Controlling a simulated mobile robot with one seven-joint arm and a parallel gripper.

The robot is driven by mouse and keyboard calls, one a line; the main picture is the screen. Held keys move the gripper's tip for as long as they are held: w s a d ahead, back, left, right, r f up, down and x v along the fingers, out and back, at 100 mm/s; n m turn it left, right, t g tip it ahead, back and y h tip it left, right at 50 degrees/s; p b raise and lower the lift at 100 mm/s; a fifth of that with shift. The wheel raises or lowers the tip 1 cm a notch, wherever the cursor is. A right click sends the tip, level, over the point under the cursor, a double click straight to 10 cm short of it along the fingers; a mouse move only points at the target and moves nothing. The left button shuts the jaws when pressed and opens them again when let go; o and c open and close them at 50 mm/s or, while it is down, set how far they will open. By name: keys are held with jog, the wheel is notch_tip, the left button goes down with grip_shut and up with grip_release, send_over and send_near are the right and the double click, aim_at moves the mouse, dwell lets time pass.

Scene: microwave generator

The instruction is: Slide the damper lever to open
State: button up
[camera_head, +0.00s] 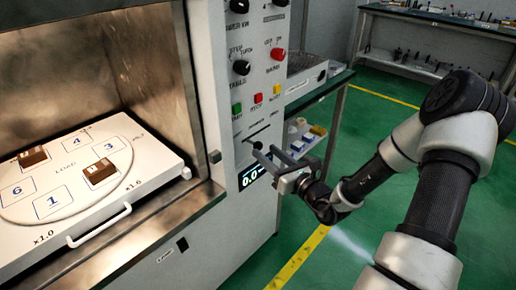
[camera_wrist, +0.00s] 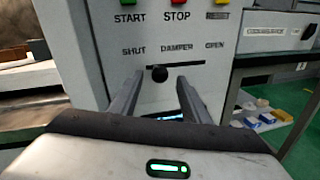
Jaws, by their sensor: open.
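The damper lever's black round knob (camera_wrist: 159,73) sits under a short horizontal slot in the white control panel (camera_wrist: 100,45), between the printed words SHUT and OPEN and left of the slot's middle, towards SHUT. In the head view the knob (camera_head: 257,145) shows just above my gripper's fingers. My gripper (camera_head: 267,154) is open in front of the panel's lower part. In the wrist view its two fingers (camera_wrist: 160,84) appear on either side of the knob with gaps to both. I cannot tell how far the fingertips are from the panel.
Green START (camera_wrist: 127,3) and red STOP buttons sit above the lever. A lit display (camera_head: 252,175) is below it, partly behind my gripper. The open chamber with a tray (camera_head: 100,220) is at left. A bench with small boxes (camera_head: 300,140) stands at right.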

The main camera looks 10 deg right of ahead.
aim_at(261, 148)
jog(key=shift+b+x, duration=0.4)
jog(key=shift+x, duration=2.4)
grip_shut()
jog(key=w+d, duration=0.2)
jog(key=d, duration=0.1)
jog(key=w+d+p, duration=0.1)
jog(key=w+d, duration=0.1)
jog(key=w+d+p, duration=0.1)
jog(key=w+d, duration=0.1)
jog(key=d, duration=0.1)
jog(key=shift+d, duration=0.35)
